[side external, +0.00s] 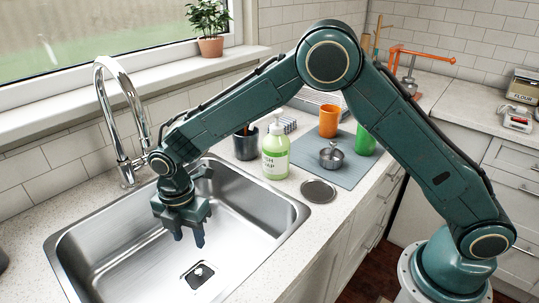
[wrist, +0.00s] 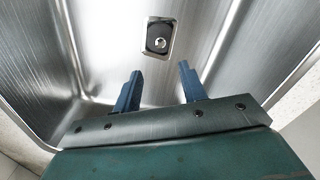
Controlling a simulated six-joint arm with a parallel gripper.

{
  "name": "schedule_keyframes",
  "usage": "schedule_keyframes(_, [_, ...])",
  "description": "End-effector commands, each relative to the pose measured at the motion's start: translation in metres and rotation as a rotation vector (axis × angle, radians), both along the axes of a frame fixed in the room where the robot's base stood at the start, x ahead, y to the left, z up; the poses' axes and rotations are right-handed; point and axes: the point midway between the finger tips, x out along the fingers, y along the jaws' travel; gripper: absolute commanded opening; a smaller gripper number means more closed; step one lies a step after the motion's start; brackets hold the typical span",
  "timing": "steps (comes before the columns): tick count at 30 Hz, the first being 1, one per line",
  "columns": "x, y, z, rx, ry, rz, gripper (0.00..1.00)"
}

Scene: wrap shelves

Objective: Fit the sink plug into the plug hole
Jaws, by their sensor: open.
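The sink (side external: 240,217) is a steel basin set in the pale counter. On its floor, a dark round sink plug with a small bright knob (wrist: 160,42) lies at the square, shiny recess of the plug hole (wrist: 171,24). The plug also shows in the side external view (side external: 199,273). It covers the opening, and I cannot tell whether it is fully seated. My gripper (side external: 189,239) points down inside the basin, open and empty. In the wrist view, its two blue fingers (wrist: 160,72) are apart, with the plug beyond them and no contact visible.
A tall chrome faucet (side external: 104,95) stands behind the sink. A green soap bottle (side external: 275,153), a dark cup (side external: 245,145) and a round metal disc (side external: 318,190) are near the sink's right edge. A grey mat (side external: 348,175) holds cups and a metal pot. Basin walls surround my gripper.

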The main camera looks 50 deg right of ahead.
Motion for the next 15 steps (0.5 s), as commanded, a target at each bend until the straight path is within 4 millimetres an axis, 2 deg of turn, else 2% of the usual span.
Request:
schedule_keyframes(8, [0.0, -0.004, 0.008, 0.004, -0.007, -0.025, 0.42])
schedule_keyframes(11, [-0.001, -0.012, 0.021, 0.009, -0.017, -0.069, 0.42])
schedule_keyframes(15, [-0.005, -0.029, 0.05, 0.024, -0.041, -0.172, 0.42])
